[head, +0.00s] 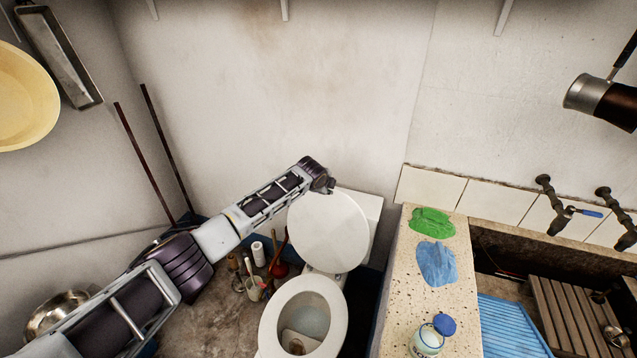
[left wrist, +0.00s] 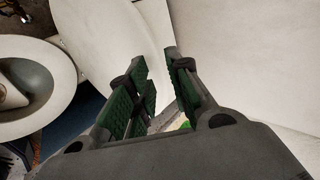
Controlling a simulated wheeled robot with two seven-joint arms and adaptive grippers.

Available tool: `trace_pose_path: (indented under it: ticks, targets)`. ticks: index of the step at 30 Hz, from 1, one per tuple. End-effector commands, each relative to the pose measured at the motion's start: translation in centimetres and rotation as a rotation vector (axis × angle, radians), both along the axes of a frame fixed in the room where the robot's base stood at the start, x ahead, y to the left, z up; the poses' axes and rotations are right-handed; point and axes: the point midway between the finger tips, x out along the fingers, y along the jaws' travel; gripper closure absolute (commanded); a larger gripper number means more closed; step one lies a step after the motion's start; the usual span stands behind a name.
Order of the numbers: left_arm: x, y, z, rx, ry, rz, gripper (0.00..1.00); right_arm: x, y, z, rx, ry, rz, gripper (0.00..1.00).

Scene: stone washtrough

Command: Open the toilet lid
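The white toilet stands against the back wall. Its oval lid (head: 328,232) is raised and leans back near the tank (head: 368,212), leaving the seat (head: 270,325) and bowl (head: 303,318) uncovered. My left arm reaches in from the left, and its gripper (head: 326,184) is at the upper edge of the raised lid. In the left wrist view, the green-padded fingers of the gripper (left wrist: 156,72) are apart with a gap between them. The lid (left wrist: 100,40) lies just beyond them, and the seat (left wrist: 62,75) is at left. Contact with the lid is unclear. My right gripper is not in view.
A speckled stone counter (head: 395,310) right of the toilet holds a green cloth (head: 432,222), a blue cloth (head: 436,263) and a jar (head: 428,341). Brushes and a plunger (head: 279,266) stand left of the toilet. A metal bowl (head: 55,312) is at lower left.

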Motion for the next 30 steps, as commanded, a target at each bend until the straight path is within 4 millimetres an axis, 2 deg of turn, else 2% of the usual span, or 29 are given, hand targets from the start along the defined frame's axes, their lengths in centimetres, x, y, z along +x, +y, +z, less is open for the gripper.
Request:
trace_pose_path:
  ticks: [30]
  targets:
    - [-4.3, 1.9, 4.7, 0.002, 0.0, 0.002, 0.8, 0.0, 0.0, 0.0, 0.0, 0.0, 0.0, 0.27]
